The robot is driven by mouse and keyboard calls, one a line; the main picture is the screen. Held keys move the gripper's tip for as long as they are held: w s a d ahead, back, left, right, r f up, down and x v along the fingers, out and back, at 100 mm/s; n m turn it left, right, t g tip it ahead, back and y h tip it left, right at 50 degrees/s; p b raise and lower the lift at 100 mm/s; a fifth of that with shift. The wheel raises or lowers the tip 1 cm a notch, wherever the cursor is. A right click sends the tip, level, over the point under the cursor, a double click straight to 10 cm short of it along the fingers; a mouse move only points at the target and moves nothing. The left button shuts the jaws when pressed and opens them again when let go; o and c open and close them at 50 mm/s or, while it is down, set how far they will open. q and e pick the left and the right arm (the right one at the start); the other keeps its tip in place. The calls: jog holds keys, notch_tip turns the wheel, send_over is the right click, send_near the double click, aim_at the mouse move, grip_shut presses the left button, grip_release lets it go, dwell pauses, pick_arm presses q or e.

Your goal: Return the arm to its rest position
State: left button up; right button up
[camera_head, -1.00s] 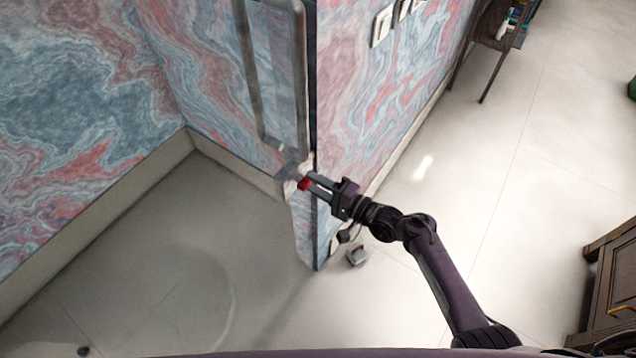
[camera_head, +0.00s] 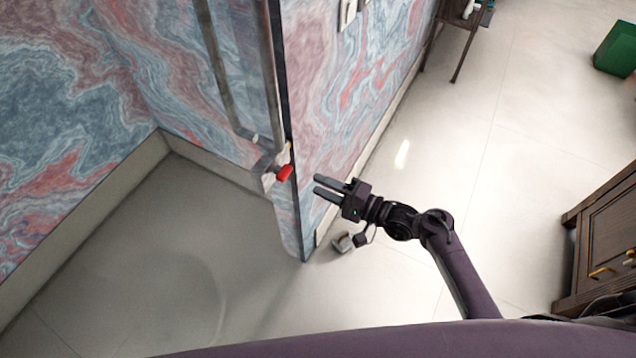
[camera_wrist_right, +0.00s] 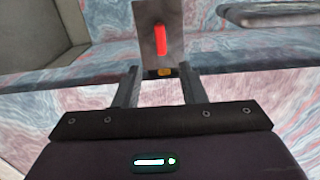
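My right arm (camera_head: 462,272) reaches in from the lower right in the head view. Its gripper (camera_head: 317,184) is open and empty, with a clear gap between its two fingers. It is to the right of a red knob (camera_head: 285,173) on the wall edge and apart from it. In the right wrist view the open fingers (camera_wrist_right: 158,88) point toward the red knob (camera_wrist_right: 160,38) on a metal plate (camera_wrist_right: 145,60), with a small yellow part below it. My left gripper is not in view.
A marbled wall (camera_head: 335,115) with a protruding edge stands close to the gripper. A metal-framed panel (camera_head: 235,65) is above the knob. A dark wooden cabinet (camera_head: 605,245) is at the right, and a green bin (camera_head: 616,48) is at the far right. The pale floor (camera_head: 500,180) between is clear.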

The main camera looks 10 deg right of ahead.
dwell(0.4)
jog(key=s+d+f+n+g+h+b, duration=0.1)
jog(key=s+d+f+h, duration=0.3)
jog(key=f, duration=0.6)
jog(key=s+f+n+g+h+b, duration=0.15)
jog(key=s+f, duration=0.35)
jog(key=f, duration=0.6)
jog(key=s+d+f+n+g+h, duration=0.1)
jog(key=s+d+f+h, duration=0.3)
jog(key=f, duration=0.6)
jog(key=s+d+f+n+g+h, duration=0.1)
jog(key=s+f, duration=0.3)
jog(key=s, duration=0.5)
jog(key=s+d+f+n+g+h, duration=0.2)
jog(key=s+d+f+n+g, duration=0.1)
jog(key=s, duration=0.6)
jog(key=s+d+f+n+g+h+b, duration=0.1)
jog(key=s+d+f+n+g+h, duration=0.1)
jog(key=s+f, duration=0.5)
jog(key=shift+s+d, duration=0.75)
jog(key=shift+s, duration=0.25)
jog(key=shift+c, duration=0.3)
